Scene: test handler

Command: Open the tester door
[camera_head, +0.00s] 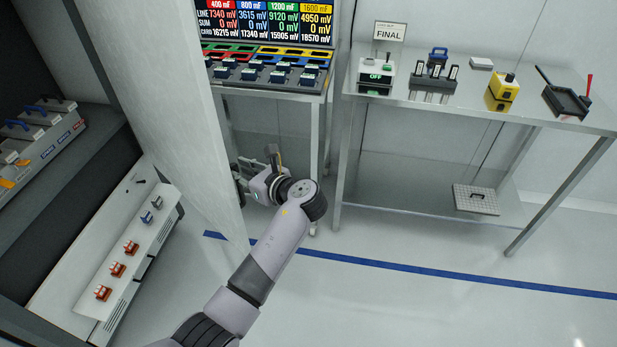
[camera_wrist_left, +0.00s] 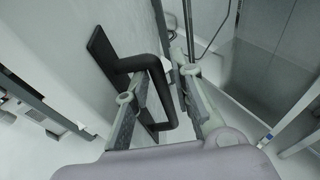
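The tester door (camera_head: 165,90) is a tall white panel at the left of the head view. It stands swung away from the tester, whose dark inside (camera_head: 95,170) shows to its left. In the left wrist view, a black D-shaped handle (camera_wrist_left: 167,90) is fixed to the door face (camera_wrist_left: 50,45). My left gripper (camera_head: 248,177) is at the door's right side. Its fingers (camera_wrist_left: 162,95) are apart, one on each side of the handle bar, with visible gaps to it. I cannot tell whether either finger touches the handle. My right gripper is out of view.
Inside the tester are a grey unit (camera_head: 45,150) and a white panel with red and blue connectors (camera_head: 130,250). A bench (camera_head: 440,115) with several devices stands at the right. A rack with a display (camera_head: 265,20) is behind my left gripper. Floor in front is clear.

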